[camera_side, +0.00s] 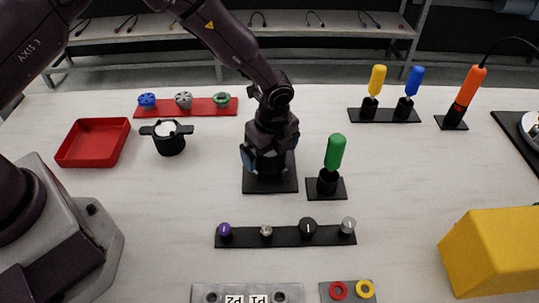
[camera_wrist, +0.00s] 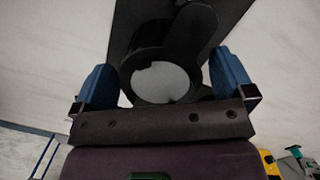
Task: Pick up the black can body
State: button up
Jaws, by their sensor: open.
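The black can body (camera_wrist: 150,54) shows in the wrist view as a dark cylinder with a pale round face, standing on a black base plate (camera_wrist: 128,22). My gripper (camera_wrist: 164,84) is open, with one blue finger on each side of the can. A gap shows beside the right finger; whether the left finger touches it I cannot tell. In the side view my gripper (camera_side: 265,160) is low over the black base plate (camera_side: 270,184) and hides most of the can.
A green-handled tool (camera_side: 335,152) stands close to the right of my gripper. A black pot-like part with two side handles (camera_side: 169,143) and a red tray (camera_side: 93,142) are to the left. A black strip with several knobs (camera_side: 285,236) lies in front.

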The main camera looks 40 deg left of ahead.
jog(key=c, duration=1.2)
jog(key=shift+w+r, duration=0.1)
jog(key=shift+r, duration=0.35)
notch_tip(320, 180, up, 2)
jog(key=shift+r, duration=0.2)
jog(key=shift+s+a+r, duration=0.65)
jog(key=shift+s+r, duration=1.45)
jog(key=shift+s, duration=0.15)
jog(key=shift+s+a+r, duration=0.65)
jog(key=shift+s+r, duration=1.45)
jog(key=shift+s, duration=0.2)
jog(key=shift+s+a+r, duration=0.65)
jog(key=shift+s+r, duration=1.45)
jog(key=shift+s, duration=0.15)
